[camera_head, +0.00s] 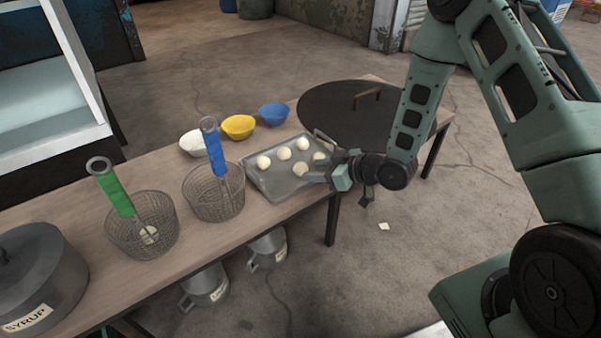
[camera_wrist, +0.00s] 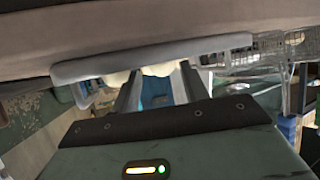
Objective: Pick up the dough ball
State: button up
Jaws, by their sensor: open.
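Several pale, round dough balls (camera_head: 284,153) sit on a grey metal tray (camera_head: 272,188) on the wooden table in the head view. My gripper (camera_head: 318,163) is open at the tray's right edge. Its fingers lie either side of the rightmost dough ball (camera_head: 320,157), which is partly hidden by them; whether they touch it I cannot tell. In the wrist view my gripper (camera_wrist: 158,88) points at pale dough (camera_wrist: 160,69), mostly hidden behind a grey edge.
Two wire baskets (camera_head: 141,240) with green and blue handles stand left of the tray. White, yellow (camera_head: 238,127) and blue bowls are behind it. A round dark plate (camera_head: 345,115) is at the right, and a syrup pot (camera_head: 40,275) at the far left.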

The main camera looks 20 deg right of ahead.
aim_at(306, 169)
jog(key=b+x, duration=0.1)
jog(key=x, duration=0.2)
jog(key=shift+w+a+f+b, duration=0.1)
jog(key=shift+a+b, duration=0.15)
jog(key=shift+b, duration=0.05)
jog(key=c, duration=0.5)
jog(key=shift+r, duration=0.2)
